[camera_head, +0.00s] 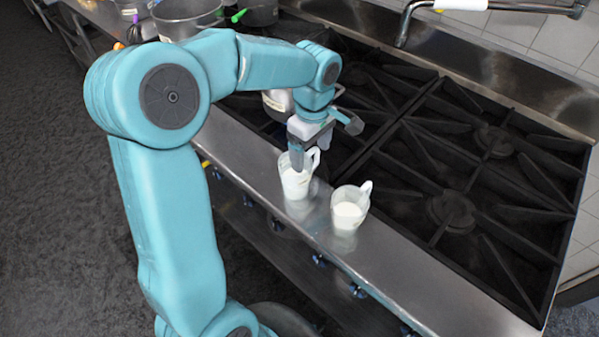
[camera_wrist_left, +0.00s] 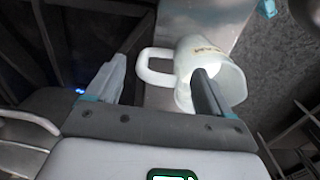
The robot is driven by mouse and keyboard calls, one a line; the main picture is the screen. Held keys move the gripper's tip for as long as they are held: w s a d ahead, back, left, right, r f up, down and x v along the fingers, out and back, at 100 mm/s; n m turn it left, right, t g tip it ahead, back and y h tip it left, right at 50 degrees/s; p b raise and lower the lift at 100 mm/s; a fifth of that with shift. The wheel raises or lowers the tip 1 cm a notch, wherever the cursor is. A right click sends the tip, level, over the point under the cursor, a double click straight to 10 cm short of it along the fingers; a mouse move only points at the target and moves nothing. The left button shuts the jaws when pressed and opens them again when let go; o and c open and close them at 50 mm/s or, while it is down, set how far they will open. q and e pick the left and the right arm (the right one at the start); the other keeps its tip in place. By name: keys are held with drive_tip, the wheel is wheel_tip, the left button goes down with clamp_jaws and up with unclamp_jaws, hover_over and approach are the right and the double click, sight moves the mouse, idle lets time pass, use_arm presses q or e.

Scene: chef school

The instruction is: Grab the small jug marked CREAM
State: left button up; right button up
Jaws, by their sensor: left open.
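A small white jug (camera_head: 297,184) stands on the steel front ledge of the stove. A second white jug (camera_head: 347,212) stands to its right, with white contents showing. My left gripper (camera_head: 311,151) is open at the top of the first jug. In the left wrist view, one finger overlaps the mouth of a white jug (camera_wrist_left: 213,50), and the jug's handle (camera_wrist_left: 143,66) lies between the two fingers. This jug bears brownish lettering, too blurred to read. The left gripper (camera_wrist_left: 161,75) holds nothing. My right gripper is out of view.
Black burner grates (camera_head: 450,170) lie just behind the jugs. A pot (camera_head: 277,103) stands behind the gripper, partly hidden by my arm. More pots (camera_head: 187,17) stand at the upper left. The steel ledge (camera_head: 410,275) is clear to the right of the jugs.

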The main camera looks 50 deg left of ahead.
use_arm(q)
wheel_tip(320, 180, down, 5)
drive_tip(key=shift+r, duration=0.2)
drive_tip(key=shift+w, duration=0.2)
drive_tip(key=shift+s, duration=0.1)
drive_tip(key=c, duration=1.4)
drive_tip(key=shift+o, duration=0.2)
drive_tip(key=shift+r, duration=0.1)
wheel_tip(320, 180, up, 20)
drive_tip(key=p, duration=0.1)
drive_tip(key=shift+f, duration=0.2)
idle(2.3)
